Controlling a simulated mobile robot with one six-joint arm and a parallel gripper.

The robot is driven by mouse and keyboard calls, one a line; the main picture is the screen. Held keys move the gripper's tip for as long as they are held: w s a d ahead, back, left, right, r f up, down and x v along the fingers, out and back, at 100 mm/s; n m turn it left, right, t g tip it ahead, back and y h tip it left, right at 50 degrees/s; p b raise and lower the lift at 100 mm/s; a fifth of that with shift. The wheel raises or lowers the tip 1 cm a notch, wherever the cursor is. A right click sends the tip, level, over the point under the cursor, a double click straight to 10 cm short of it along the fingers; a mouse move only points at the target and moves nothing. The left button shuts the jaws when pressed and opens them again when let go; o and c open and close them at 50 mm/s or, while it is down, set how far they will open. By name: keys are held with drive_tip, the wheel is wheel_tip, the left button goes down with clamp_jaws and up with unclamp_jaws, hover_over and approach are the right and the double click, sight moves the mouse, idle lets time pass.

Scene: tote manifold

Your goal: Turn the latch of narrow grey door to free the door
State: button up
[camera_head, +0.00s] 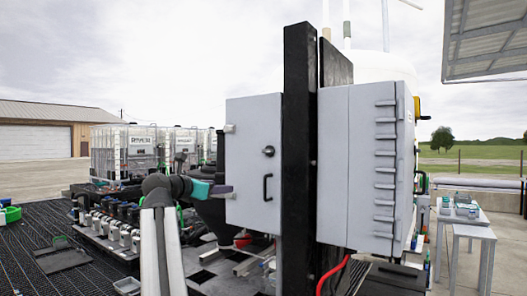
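The narrow grey door (252,168) stands upright and looks closed, left of a tall black post. Its round dark latch (268,151) sits near the right edge, above a black pull handle (267,187). Small hinge-like blocks show on its left edge. My gripper (228,190), with teal and purple-grey parts, points right at the end of my arm. Its tip is by the door's lower left edge, left of and lower than the latch. I cannot tell whether it touches the door or how far its fingers are apart. Nothing is seen held.
The black post (299,150) rises just right of the door. A larger grey cabinet (365,165) stands beyond it. A red hose (333,273) curves below. A manifold with several valves (110,230) and white totes (125,152) lie left. A table (462,214) stands at right.

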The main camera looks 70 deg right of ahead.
sight(266, 151)
drive_tip(key=s+r+g+h, duration=0.1)
drive_tip(key=s+r+g, duration=0.1)
drive_tip(key=s+r, duration=0.6)
wheel_tip(266, 151, up, 4)
drive_tip(key=shift+s+a+f, duration=0.1)
drive_tip(key=shift+s+a, duration=0.15)
drive_tip(key=shift+a, duration=0.1)
drive_tip(key=shift+d, duration=0.15)
drive_tip(key=p+x, duration=0.3)
drive_tip(key=x, duration=1)
drive_tip(key=shift+s+d+r, duration=0.2)
drive_tip(key=shift+d, duration=0.05)
drive_tip(key=c, duration=1.1)
